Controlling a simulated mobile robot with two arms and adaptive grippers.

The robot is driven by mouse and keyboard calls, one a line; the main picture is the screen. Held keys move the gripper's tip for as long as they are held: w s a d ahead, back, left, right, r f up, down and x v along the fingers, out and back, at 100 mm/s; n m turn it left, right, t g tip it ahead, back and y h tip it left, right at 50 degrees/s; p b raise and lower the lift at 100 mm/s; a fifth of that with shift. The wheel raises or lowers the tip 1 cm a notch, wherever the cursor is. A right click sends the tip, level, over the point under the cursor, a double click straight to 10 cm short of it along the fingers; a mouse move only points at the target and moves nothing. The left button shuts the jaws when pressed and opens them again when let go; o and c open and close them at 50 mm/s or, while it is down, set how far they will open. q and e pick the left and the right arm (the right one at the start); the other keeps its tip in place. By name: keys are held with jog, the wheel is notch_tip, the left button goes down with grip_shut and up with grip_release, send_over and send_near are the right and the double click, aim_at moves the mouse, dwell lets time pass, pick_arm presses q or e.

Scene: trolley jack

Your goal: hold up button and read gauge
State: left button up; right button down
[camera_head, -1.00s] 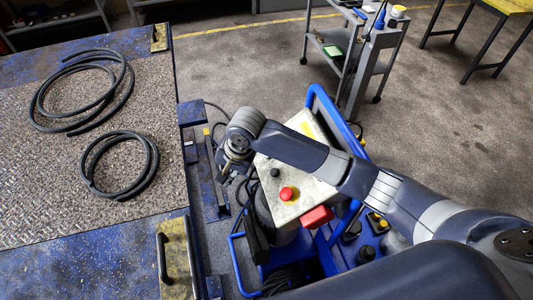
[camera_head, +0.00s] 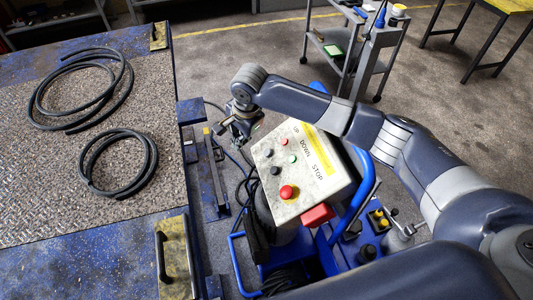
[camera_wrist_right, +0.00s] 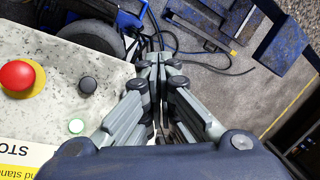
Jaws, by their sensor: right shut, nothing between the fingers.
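The tilted control box (camera_head: 318,165) has a pale worn face lettered UP, DOWN and STOP. It carries a red mushroom button (camera_head: 287,191), a black button (camera_head: 275,171), another black button (camera_head: 268,153) nearer the UP end, a green lamp (camera_head: 292,159) and a small red lamp (camera_head: 283,141). My right gripper (camera_head: 231,130) is shut and empty, beyond the box's upper left edge and apart from the buttons. In the right wrist view its fingers (camera_wrist_right: 157,62) meet beside the box, above the floor and cables. I cannot make out a gauge. My left gripper is not in view.
A blue lift table (camera_head: 90,245) with black hose coils (camera_head: 118,162) fills the left. A blue tube frame (camera_head: 362,200) and a red block (camera_head: 317,215) border the box. A grey trolley (camera_head: 362,60) stands behind; the floor at right is open.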

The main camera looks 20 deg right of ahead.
aim_at(267, 152)
jog(key=shift+d+f+b, duration=1.25)
jog(key=shift+f, duration=0.3)
jog(key=shift+d+f+b, duration=1.2)
jog(key=shift+f+b, duration=0.05)
jog(key=shift+f, duration=0.25)
jog(key=shift+d+f+p, duration=0.2)
jog(key=shift+p, duration=0.3)
jog(key=shift+f, duration=0.15)
jog(key=shift+d+f, duration=0.45)
dwell(1.3)
